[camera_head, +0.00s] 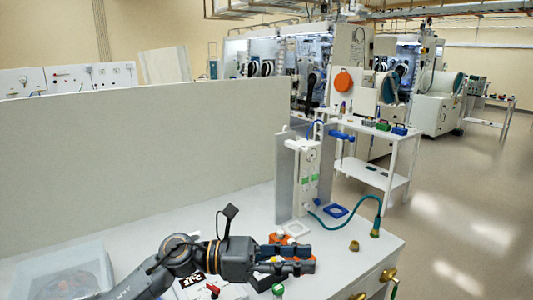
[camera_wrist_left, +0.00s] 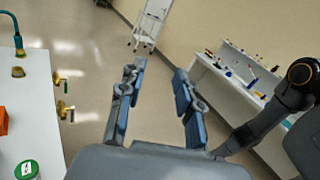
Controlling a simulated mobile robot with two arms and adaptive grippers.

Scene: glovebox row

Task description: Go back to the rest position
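My left gripper (camera_head: 308,258) reaches in from the left in the head view, above the front part of the white bench (camera_head: 345,262). In the left wrist view its two fingers (camera_wrist_left: 159,70) stand apart with nothing between them; the floor shows through the gap. A dark arm link with an orange ring shows at the right of the left wrist view. My right gripper is not in view.
A white stand (camera_head: 305,170) with a teal hose (camera_head: 345,226) is on the bench behind the gripper. Orange items (camera_head: 277,238) and a green-capped item (camera_head: 278,289) are close to the fingers. A brass fitting (camera_head: 354,246) stands near the edge. Open floor (camera_head: 455,225) lies right.

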